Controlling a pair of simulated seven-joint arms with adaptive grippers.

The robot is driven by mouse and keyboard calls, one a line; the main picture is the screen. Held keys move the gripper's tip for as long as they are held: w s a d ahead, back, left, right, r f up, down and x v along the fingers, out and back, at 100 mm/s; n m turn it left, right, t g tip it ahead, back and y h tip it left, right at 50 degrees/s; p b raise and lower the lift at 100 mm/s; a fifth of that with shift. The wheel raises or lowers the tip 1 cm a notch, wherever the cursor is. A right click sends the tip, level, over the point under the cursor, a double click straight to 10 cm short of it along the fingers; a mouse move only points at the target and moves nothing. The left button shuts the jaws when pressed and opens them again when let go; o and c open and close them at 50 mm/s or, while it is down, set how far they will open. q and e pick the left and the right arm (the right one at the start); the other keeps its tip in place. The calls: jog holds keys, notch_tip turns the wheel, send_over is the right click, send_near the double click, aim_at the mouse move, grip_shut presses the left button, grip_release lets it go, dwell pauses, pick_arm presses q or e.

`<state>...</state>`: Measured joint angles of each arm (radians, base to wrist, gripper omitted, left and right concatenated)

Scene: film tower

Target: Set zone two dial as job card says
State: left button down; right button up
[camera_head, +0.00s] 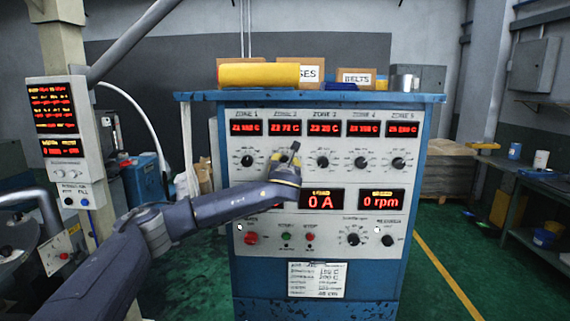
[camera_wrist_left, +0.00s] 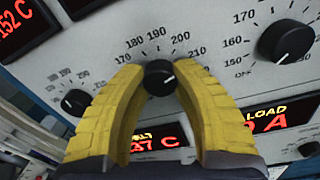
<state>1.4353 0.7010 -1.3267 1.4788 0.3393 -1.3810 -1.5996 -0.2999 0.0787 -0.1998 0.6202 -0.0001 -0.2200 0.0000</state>
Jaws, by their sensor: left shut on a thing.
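The blue-and-grey control cabinet (camera_head: 221,262) stands ahead with a row of zone dials. My left gripper (camera_head: 288,162), with yellow fingers, reaches up to the zone two dial. In the left wrist view the black zone two dial (camera_wrist_left: 158,79) sits between the two fingertips, which are shut on it. Its white pointer aims right, toward the high end past 200; the right finger hides part of the scale there. The zone two display (camera_head: 285,129) glows red, digits unclear. The white job card (camera_head: 317,279) is on the lower front; its small lines are only partly readable. My right gripper is not in view.
Neighbouring dials, zone one (camera_head: 247,161) and zone three (camera_head: 322,162), flank the gripper. Below are ampere (camera_head: 321,202) and rpm (camera_head: 382,200) displays, buttons and more knobs. Boxes and a yellow roll (camera_head: 258,75) lie on top. A readout post (camera_head: 62,120) stands left.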

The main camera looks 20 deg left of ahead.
pick_arm(q)
jog(key=n, duration=1)
jog(key=shift+a+n, duration=0.1)
jog(key=shift+n, duration=0.2)
jog(key=shift+r+n, duration=0.1)
jog(key=shift+n, duration=0.2)
jog(key=c, duration=0.9)
grip_release()
jog(key=shift+c, duration=0.2)
jog(key=v, duration=1.2)
jog(key=shift+a, duration=0.1)
